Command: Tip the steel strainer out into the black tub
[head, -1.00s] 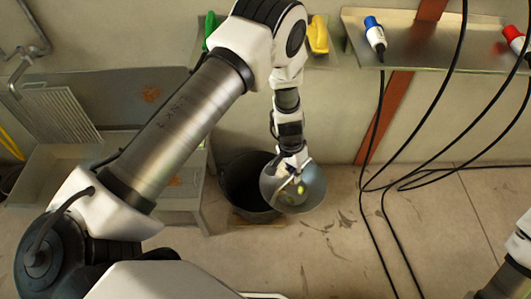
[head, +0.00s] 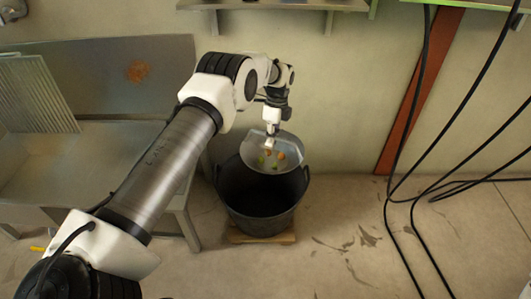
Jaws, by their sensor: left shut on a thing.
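The steel strainer (head: 288,152) is held over the back of the black tub (head: 262,204), tilted so that its bowl faces toward me. Several small orange and green pieces show in the bowl. My left gripper (head: 272,136) is shut on the strainer at its upper left edge; the fingers are small in the picture. The black tub stands upright on a wooden board (head: 258,237) on the floor, and its inside looks dark and empty where I can see it. The strainer hides part of the tub's back rim. My right gripper is not in view.
A steel sink unit (head: 95,170) with a ribbed drainer stands to the left of the tub. Black cables (head: 411,170) hang at the right, in front of a rust-red post (head: 420,90). Shelves line the wall above.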

